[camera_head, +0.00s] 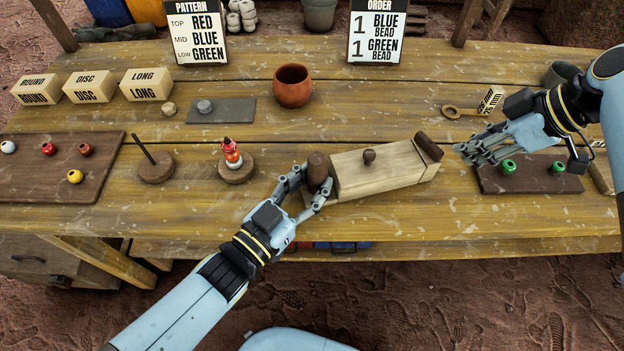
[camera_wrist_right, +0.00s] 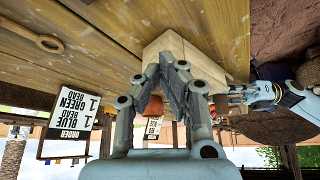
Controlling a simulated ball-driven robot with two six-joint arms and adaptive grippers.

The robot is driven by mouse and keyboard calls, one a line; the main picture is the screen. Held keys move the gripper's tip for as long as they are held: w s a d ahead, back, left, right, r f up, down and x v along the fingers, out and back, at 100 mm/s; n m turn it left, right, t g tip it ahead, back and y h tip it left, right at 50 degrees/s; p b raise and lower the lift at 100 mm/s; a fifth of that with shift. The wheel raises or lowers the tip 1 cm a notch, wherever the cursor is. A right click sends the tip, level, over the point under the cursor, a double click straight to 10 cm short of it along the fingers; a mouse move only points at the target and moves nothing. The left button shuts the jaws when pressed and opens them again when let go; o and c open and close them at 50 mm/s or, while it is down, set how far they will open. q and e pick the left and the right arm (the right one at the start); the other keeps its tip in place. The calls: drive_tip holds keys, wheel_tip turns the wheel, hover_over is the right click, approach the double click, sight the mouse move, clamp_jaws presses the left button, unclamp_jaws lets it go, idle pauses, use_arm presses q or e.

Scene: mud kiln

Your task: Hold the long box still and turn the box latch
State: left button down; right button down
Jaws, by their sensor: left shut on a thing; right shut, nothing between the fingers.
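My left gripper (camera_head: 318,186) is shut on the dark rounded handle (camera_head: 318,166) at the box's left end. My right gripper (camera_head: 468,150) is shut and empty, just right of the latch with a small gap. In the right wrist view its fingertips (camera_wrist_right: 168,62) are in front of the box's pale end (camera_wrist_right: 185,42); I cannot make out the latch there.
A dark board (camera_head: 530,184) with green beads lies under my right arm. A clay pot (camera_head: 293,88) stands behind the box.

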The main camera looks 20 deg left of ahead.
sight(440, 159)
wheel_tip(440, 159, up, 5)
idle(0.3)
drive_tip(key=shift+s+a+f, duration=0.25)
drive_tip(key=shift+s+f, duration=0.05)
drive_tip(key=shift+f, duration=0.7)
drive_tip(key=shift+s+a+f, duration=0.3)
drive_tip(key=shift+f, duration=0.75)
drive_tip(key=shift+s+a+f, duration=0.25)
drive_tip(key=shift+s+f, duration=0.05)
drive_tip(key=shift+f, duration=0.7)
drive_tip(key=shift+w+a, duration=0.35)
drive_tip(key=shift+a, duration=0.2)
drive_tip(key=shift+w+d, duration=0.1)
